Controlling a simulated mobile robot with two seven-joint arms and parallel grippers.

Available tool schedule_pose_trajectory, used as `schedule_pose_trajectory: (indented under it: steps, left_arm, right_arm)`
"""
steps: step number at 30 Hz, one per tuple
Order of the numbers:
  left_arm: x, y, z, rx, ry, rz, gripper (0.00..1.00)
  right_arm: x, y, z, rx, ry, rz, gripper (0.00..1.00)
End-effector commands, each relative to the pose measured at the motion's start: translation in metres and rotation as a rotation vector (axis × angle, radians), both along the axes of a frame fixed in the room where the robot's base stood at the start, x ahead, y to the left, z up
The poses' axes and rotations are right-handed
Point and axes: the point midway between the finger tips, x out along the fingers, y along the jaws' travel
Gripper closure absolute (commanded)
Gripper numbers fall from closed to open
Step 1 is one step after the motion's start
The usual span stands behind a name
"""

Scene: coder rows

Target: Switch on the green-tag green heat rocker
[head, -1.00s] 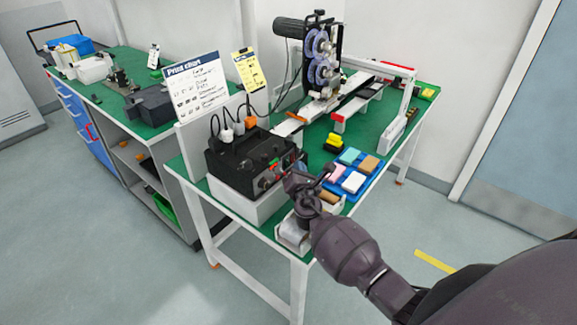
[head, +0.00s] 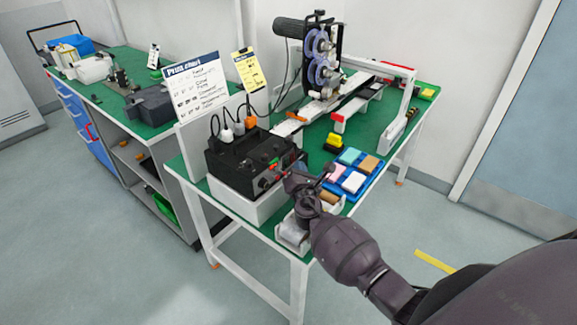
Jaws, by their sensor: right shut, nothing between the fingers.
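The black control box (head: 240,162) stands on a white base near the front left of the green-topped table. Its front panel carries knobs and small coloured controls, including a red one and a green one; the green heat rocker and its tag are too small to tell apart. My right gripper (head: 285,173) is shut and empty, its tip at the right part of the box's front panel. It hides part of that panel, and I cannot tell whether it touches a control. My left gripper is not in view.
A blue tray (head: 340,188) with coloured pads lies right of my right gripper. A black and yellow block (head: 333,143) sits behind. A coder machine (head: 320,55) stands at the back. Plugs and cables rise from the box top. A white chart board (head: 196,85) stands behind the box.

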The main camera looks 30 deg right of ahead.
Motion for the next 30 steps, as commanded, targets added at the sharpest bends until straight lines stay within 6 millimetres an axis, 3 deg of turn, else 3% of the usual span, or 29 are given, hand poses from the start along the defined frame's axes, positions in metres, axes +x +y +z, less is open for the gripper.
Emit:
schedule_pose_trajectory:
  steps: [30]
  left_arm:
    - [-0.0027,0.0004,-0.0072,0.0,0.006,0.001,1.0]
  right_arm:
    - [0.0093,0.0041,-0.0019,0.0,0.0,0.0,1.0]
